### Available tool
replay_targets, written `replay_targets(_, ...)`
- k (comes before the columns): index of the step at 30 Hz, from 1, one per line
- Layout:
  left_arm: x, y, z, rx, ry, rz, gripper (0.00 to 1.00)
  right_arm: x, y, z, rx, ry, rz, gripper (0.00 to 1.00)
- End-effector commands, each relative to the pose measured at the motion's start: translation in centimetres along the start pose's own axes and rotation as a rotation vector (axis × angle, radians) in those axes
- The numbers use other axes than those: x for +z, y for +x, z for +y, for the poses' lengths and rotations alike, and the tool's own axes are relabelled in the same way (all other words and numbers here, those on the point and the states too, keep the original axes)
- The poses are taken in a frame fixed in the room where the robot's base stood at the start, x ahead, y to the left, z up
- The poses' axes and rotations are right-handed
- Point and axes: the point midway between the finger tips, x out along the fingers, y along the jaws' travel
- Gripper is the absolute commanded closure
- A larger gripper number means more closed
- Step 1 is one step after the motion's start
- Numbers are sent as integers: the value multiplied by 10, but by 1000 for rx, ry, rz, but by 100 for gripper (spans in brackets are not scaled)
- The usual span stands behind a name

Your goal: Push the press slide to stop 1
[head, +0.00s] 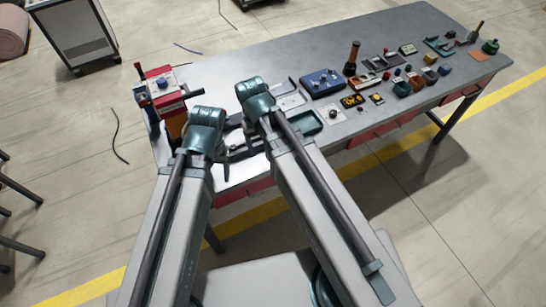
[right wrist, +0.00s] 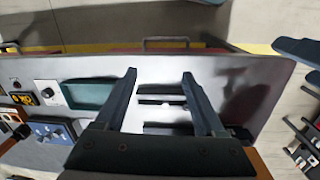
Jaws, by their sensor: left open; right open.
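A low metal part with dark slots and bars (right wrist: 160,100) lies on the bench in the right wrist view. It may be the press slide with its rail, but I cannot tell for sure. In the head view, part of it (head: 241,149) shows between my two arms. My right gripper (right wrist: 160,74) is open above it, with the two fingers apart and nothing held. In the head view the right fingers are hidden behind my arm. My left gripper (head: 221,156) is mostly hidden by its own wrist and looks empty, close to the part's left side. No stop marking is readable.
A red press-like device (head: 160,84) stands at the bench's left end. A teal tray (head: 307,123), a white box with a knob (head: 333,114) and a blue box (head: 322,83) sit to the right. Several small parts lie further right. The back of the bench (head: 270,60) is clear.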

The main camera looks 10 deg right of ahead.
Motion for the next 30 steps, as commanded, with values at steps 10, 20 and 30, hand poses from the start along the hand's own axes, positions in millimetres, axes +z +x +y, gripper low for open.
replay_targets(10,0,4,0,0,0,0,30,16,4,-12,8,-58,0,29)
replay_targets(20,0,4,0,0,2,0,30,16,4,-13,8,-60,-1,29)
replay_targets(30,-1,15,1,0,1,0,30,58,14,-41,28,-211,-1,29)
